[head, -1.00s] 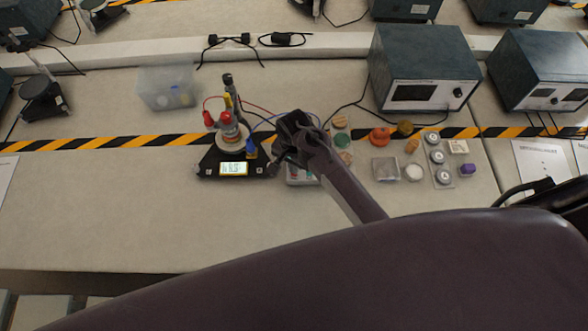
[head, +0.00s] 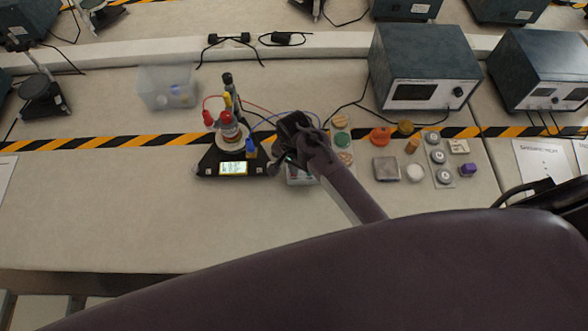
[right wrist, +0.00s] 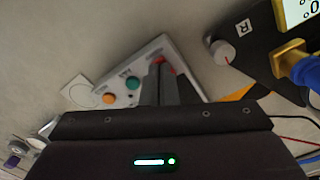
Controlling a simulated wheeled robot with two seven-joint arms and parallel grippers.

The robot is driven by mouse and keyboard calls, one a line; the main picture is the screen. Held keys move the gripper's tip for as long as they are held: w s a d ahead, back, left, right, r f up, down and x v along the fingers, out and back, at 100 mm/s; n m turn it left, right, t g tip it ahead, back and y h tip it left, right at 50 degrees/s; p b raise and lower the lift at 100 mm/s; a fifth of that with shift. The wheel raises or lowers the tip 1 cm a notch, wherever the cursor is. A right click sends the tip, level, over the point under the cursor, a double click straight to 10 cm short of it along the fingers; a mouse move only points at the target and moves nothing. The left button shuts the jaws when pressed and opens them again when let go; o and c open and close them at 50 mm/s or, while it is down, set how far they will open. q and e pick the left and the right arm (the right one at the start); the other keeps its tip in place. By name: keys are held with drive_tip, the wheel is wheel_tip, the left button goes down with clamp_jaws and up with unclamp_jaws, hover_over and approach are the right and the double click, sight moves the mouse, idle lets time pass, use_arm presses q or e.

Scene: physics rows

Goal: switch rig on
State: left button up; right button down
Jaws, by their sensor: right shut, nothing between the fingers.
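The rig (head: 215,160) is a black three-cornered base with a lit display (head: 233,168), a round stack and red, yellow and blue plugs on top. Beside it on the right lies a small pale control box (head: 302,181), partly hidden under my right gripper (head: 287,158). In the right wrist view the box (right wrist: 180,50) carries an orange button (right wrist: 108,98), a green button (right wrist: 132,83) and something red (right wrist: 159,60) at my fingertips. My right gripper (right wrist: 160,66) is shut and empty over the box. I cannot tell whether it touches the red part. My left gripper is not in view.
Several small parts, including an orange knob (head: 380,136) and a purple piece (head: 467,170), lie to the right. A clear bin (head: 166,90) stands at the back left, a dark instrument box (head: 425,65) at the back right. The front left bench is clear.

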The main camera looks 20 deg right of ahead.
drive_tip(key=shift+s+f+b, duration=0.1)
drive_tip(key=shift+f+b, duration=0.2)
drive_tip(key=shift+f, duration=0.25)
drive_tip(key=shift+r, duration=0.1)
wheel_tip(320, 180, up, 2)
drive_tip(key=p, duration=0.3)
drive_tip(key=shift+r, duration=0.25)
drive_tip(key=shift+r+b, duration=0.2)
drive_tip(key=shift+b, duration=0.1)
drive_tip(key=shift+r, duration=1.95)
